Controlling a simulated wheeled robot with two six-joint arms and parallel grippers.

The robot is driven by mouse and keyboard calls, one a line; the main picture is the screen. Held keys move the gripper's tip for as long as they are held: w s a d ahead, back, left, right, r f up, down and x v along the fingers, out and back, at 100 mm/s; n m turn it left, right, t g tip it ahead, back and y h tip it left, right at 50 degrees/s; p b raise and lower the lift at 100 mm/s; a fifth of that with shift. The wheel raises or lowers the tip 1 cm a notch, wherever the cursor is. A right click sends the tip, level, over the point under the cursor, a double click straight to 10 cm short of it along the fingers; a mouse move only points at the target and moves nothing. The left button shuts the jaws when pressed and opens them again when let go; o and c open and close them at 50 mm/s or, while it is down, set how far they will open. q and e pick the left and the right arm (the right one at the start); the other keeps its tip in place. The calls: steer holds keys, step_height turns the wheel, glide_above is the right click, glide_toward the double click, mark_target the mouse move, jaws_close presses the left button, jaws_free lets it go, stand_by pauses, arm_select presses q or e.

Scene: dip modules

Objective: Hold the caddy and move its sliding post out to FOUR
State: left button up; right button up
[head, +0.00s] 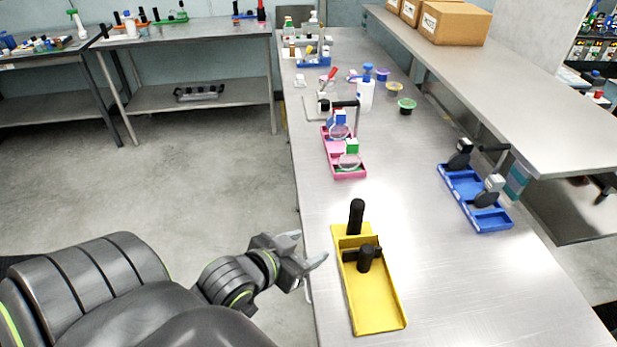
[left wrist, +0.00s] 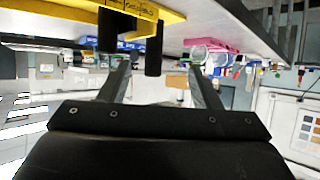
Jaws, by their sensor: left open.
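The yellow caddy (head: 376,300) lies on the near part of the steel table. A black upright post (head: 356,215) stands at its far end, and a shorter black post (head: 366,258) on a dark crosspiece stands nearer the middle. My left gripper (head: 312,262) is open and empty, just left of the caddy at the table's edge, apart from it. The left wrist view shows the caddy (left wrist: 170,16) at the top, appearing upside down, with both black posts hanging beyond the open fingers (left wrist: 160,80). Its markings are too small to read surely. My right gripper is not in view.
A pink caddy (head: 347,174) stands beyond the yellow one, and a blue caddy (head: 462,190) stands at the right. Bottles and small cups sit farther back. Bare table (head: 420,225) lies between the yellow and blue caddies. A raised shelf (head: 530,90) runs along the right.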

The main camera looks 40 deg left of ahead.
mark_target(351, 219)
arm_select(q)
steer(key=shift+t+h, duration=0.3)
steer(key=shift+t, duration=0.2)
steer(key=x, duration=0.5)
steer(key=r+x, duration=0.1)
steer(key=x, duration=0.4)
steer(key=w+r+x, duration=0.1)
steer(key=x, duration=0.5)
steer(key=shift+s+d+p, duration=0.1)
steer(key=shift+d+p, duration=0.1)
steer(key=shift+p, duration=0.2)
steer(key=shift+w+f, duration=0.25)
steer(key=shift+w, duration=0.45)
jaws_close()
